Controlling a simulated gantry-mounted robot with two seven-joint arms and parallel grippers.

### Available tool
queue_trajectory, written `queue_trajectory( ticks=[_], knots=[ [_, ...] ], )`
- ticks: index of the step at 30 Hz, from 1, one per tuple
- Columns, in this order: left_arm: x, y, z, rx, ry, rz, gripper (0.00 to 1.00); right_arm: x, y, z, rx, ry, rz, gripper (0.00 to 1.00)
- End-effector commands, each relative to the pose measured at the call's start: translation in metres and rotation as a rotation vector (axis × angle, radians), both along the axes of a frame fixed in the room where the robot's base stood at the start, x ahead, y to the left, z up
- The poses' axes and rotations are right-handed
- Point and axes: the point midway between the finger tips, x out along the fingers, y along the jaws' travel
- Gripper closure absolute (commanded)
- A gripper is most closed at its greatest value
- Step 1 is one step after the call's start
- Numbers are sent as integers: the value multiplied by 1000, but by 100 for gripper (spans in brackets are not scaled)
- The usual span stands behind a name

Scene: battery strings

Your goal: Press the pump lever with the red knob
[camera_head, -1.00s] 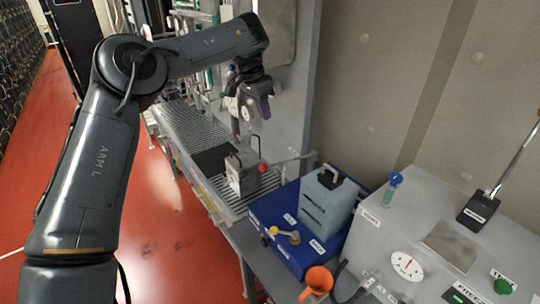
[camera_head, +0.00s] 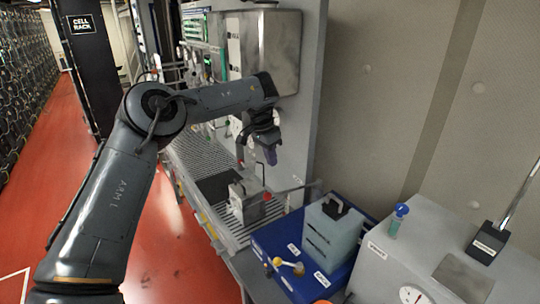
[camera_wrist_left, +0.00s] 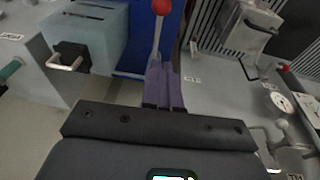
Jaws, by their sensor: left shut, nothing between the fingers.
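The red knob (camera_head: 267,196) sits at the end of a thin grey lever (camera_head: 292,189) beside a grey metal can (camera_head: 243,208) on the grated bench. In the left wrist view the red knob (camera_wrist_left: 162,7) is at the top edge, and its rod runs down behind my purple fingertips. My left gripper (camera_head: 271,159) is shut and empty, pointing down above the knob in the head view. Its purple fingers also show in the wrist view (camera_wrist_left: 163,85), overlapping the rod; I cannot tell whether they touch it. The lever's far end is hidden there. My right gripper is not in view.
A pale teal box with a black handle (camera_head: 331,232) stands on a blue tray (camera_head: 271,235) to the right. A grey machine (camera_head: 420,250) with a gauge is farther right. A wall cabinet (camera_head: 270,50) rises behind my arm. Red floor (camera_head: 170,250) lies left.

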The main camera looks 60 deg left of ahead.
Motion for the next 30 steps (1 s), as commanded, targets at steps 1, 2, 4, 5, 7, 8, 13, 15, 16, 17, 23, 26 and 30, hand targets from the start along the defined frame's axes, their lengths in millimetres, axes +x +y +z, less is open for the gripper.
queue_trajectory(
  ticks=[1,2,4,5,7,8,13,15,16,17,23,26,30],
  knots=[
    [1,0,-10,-3,4,1,100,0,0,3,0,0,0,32],
    [2,-1,-15,-4,4,2,100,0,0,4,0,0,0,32],
    [5,-1,-28,-3,5,0,100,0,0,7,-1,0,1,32],
    [6,-2,-34,-3,5,1,100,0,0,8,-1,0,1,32],
    [8,-2,-46,-3,4,1,100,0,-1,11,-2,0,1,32],
    [10,-2,-51,-2,4,1,100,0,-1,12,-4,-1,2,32],
    [10,-6,-75,-4,3,2,100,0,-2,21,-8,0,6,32],
    [8,-8,-83,-3,2,1,100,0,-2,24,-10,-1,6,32],
    [8,-8,-86,-3,2,1,100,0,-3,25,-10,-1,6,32],
    [7,-9,-89,-2,2,2,100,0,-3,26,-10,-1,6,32],
    [6,-11,-101,0,1,2,100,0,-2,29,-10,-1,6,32],
    [5,-12,-103,0,1,2,100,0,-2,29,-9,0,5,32],
    [6,-12,-103,0,0,2,100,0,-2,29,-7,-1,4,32]
  ],
)
